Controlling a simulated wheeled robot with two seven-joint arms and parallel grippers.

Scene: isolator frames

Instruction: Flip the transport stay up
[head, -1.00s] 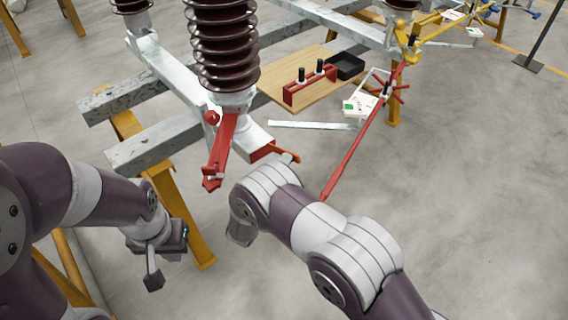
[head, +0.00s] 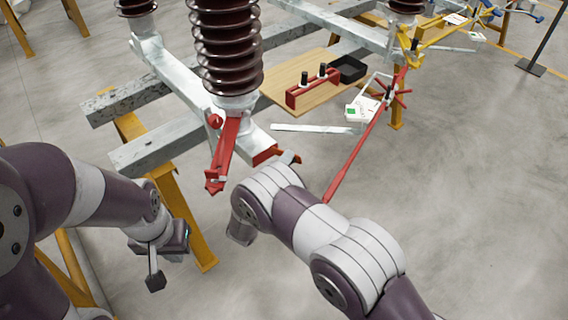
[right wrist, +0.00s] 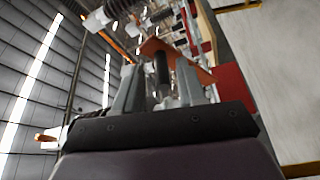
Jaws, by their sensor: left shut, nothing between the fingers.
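A red bar (head: 225,150) hangs forward and down from the base of the brown ribbed insulator (head: 226,45); I cannot tell for sure that it is the transport stay. A shorter red piece (head: 268,155) sits at the end of the grey beam beside it. My left gripper (head: 155,280) is shut and empty, low at the left, apart from the red bar. My right gripper is hidden behind my right arm in the head view. In the right wrist view, its fingers (right wrist: 168,95) stand apart, with an orange plate (right wrist: 185,62) and a dark cylinder (right wrist: 161,68) beyond them.
A long red rod (head: 360,145) slopes down behind my right arm. A wooden board (head: 290,95) carries a red holder (head: 312,90) and a black tray (head: 348,68). Yellow trestle legs (head: 190,230) stand near my left gripper. The floor at the right is open.

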